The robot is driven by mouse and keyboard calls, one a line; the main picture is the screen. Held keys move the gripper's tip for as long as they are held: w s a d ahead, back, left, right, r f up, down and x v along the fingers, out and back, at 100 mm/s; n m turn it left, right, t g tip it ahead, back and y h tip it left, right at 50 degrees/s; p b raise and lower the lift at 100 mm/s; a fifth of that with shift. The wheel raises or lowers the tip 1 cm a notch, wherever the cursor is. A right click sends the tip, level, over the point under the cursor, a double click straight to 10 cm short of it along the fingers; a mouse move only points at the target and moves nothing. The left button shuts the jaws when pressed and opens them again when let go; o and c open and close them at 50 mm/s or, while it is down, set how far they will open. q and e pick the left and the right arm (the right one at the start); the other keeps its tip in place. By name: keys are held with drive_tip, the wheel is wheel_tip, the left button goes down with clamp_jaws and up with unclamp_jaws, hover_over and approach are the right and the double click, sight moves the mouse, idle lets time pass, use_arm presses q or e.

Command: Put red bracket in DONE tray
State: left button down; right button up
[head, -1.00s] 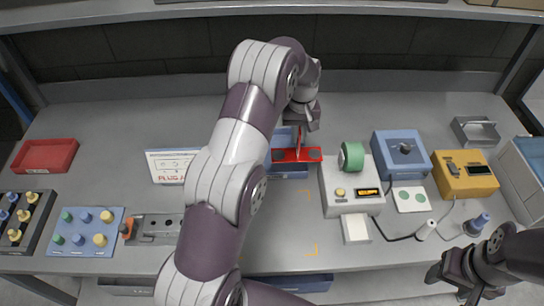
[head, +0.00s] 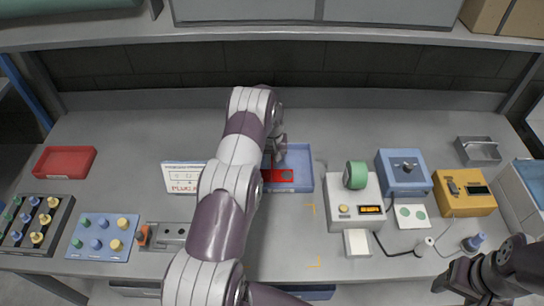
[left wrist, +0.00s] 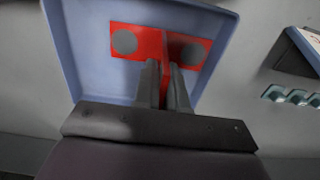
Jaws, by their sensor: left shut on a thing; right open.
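The red bracket (head: 281,176) is a flat red plate with an upright fin. In the left wrist view the bracket (left wrist: 135,42) shows two grey round spots. My left gripper (left wrist: 166,88) is shut on its fin. The bracket is within the outline of a blue tray (head: 305,163), toward its near left part; whether it touches the floor is unclear. The tray also fills much of the left wrist view (left wrist: 76,50). I see no DONE label on it. My left arm hides part of the tray and gripper (head: 274,158). My right gripper (head: 461,279) is open and empty at the lower right.
A grey device with a green roll (head: 356,175) stands right of the tray. A white sign (head: 180,177) stands to the left, partly behind my arm. A red tray (head: 66,162) is at far left. Bench space behind the blue tray is clear.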

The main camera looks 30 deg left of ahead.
use_arm(q)
drive_tip(key=shift+f, duration=0.15)
drive_tip(key=c, duration=1.2)
unclamp_jaws()
drive_tip(key=shift+s, duration=0.1)
